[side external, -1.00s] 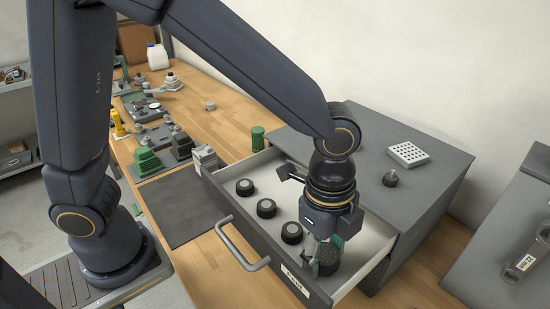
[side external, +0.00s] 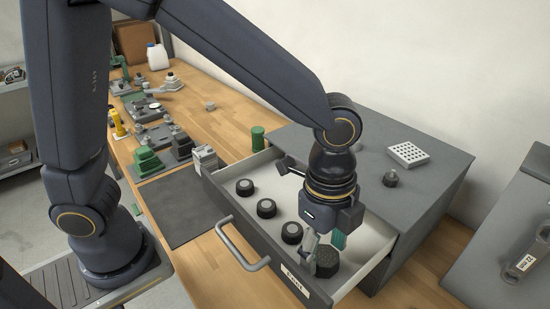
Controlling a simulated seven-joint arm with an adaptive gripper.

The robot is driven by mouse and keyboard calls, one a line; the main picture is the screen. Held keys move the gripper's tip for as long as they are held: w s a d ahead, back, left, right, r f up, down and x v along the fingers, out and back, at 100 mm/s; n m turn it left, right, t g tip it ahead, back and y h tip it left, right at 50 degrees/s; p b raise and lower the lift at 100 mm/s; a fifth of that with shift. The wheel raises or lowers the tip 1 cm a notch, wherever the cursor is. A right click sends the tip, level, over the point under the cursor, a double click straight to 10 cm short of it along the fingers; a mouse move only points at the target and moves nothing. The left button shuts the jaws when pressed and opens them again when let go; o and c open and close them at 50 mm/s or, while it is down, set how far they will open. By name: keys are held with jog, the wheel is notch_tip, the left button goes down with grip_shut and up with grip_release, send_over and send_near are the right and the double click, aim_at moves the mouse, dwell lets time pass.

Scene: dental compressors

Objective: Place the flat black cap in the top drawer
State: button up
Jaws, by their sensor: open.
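The top drawer (side external: 362,262) is pulled open from the grey cabinet. A wide, flat black cap (side external: 327,264) lies in it near the front right corner. My gripper (side external: 324,250) points down over this cap with its fingers apart, just above it or around its upper edge; I cannot tell if they touch it. Several smaller black caps stand in a row along the drawer: one at the back left (side external: 245,187), one in the middle (side external: 266,208) and one nearer my gripper (side external: 291,233).
The cabinet top (side external: 430,160) holds a white perforated block (side external: 408,154) and a small dark knobbed part (side external: 390,179). The drawer handle (side external: 243,248) sticks out in front. A green cylinder (side external: 257,138) stands behind the drawer's left end. A dark mat (side external: 185,208) lies bare on the bench.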

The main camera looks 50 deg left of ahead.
aim_at(320, 251)
notch_tip(320, 251, up, 10)
jog(key=s+a+n+t, duration=0.2)
jog(key=s+a+n, duration=0.1)
jog(key=a+n, duration=0.6)
jog(key=s+a+n+t, duration=0.3)
jog(key=a+n, duration=0.6)
jog(key=a, duration=0.7)
jog(key=shift+s+r+t+y, duration=0.3)
jog(key=shift+s+r+y, duration=0.05)
jog(key=shift+s+y, duration=0.1)
jog(key=shift+d, duration=0.1)
